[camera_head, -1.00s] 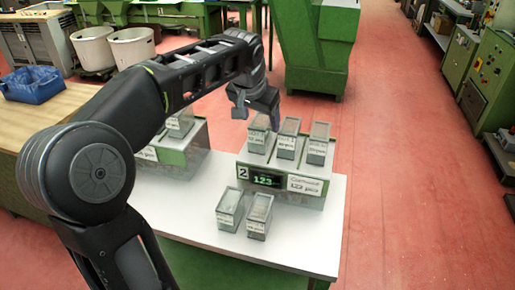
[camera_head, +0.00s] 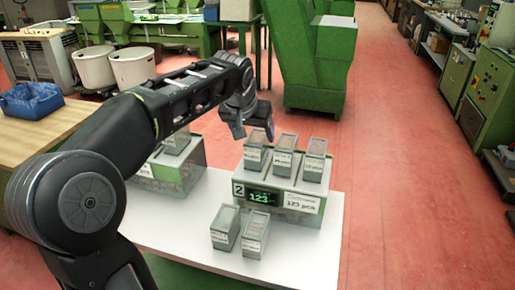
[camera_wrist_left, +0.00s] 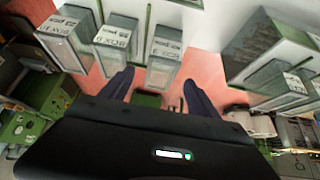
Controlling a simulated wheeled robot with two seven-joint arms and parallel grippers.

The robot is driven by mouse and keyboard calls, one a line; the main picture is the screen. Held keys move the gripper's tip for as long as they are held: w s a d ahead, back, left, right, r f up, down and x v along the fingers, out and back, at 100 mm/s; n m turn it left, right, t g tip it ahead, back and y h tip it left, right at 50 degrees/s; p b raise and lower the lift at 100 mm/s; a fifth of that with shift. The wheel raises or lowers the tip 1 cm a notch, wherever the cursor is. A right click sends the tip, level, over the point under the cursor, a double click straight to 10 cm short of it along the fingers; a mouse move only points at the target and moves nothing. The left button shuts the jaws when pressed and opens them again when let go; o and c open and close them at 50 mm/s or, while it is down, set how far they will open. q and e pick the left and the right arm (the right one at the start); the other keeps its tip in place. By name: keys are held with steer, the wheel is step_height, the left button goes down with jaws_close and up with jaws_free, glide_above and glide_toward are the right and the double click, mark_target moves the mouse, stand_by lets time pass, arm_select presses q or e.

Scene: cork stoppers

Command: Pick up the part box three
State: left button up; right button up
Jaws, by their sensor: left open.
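The label writing is too small in the head view to tell which is box three. My left gripper (camera_head: 254,132) is open, at the upper edge of the left box.
Two more boxes, one left (camera_head: 225,228) and one right (camera_head: 255,236), stand on the white table (camera_head: 190,228) before the stand. A second green-and-grey stand (camera_head: 182,168) is to the left, partly behind my arm. A large green machine (camera_head: 310,60) stands behind.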

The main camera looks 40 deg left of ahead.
mark_target(257, 137)
arm_select(q)
steer(key=shift+w+a, duration=0.15)
steer(key=shift+w, duration=0.35)
steer(key=shift+s, duration=0.1)
steer(key=shift+x, duration=1.35)
steer(key=x, duration=0.5)
steer(key=shift+p, duration=0.4)
steer(key=shift+c, duration=0.3)
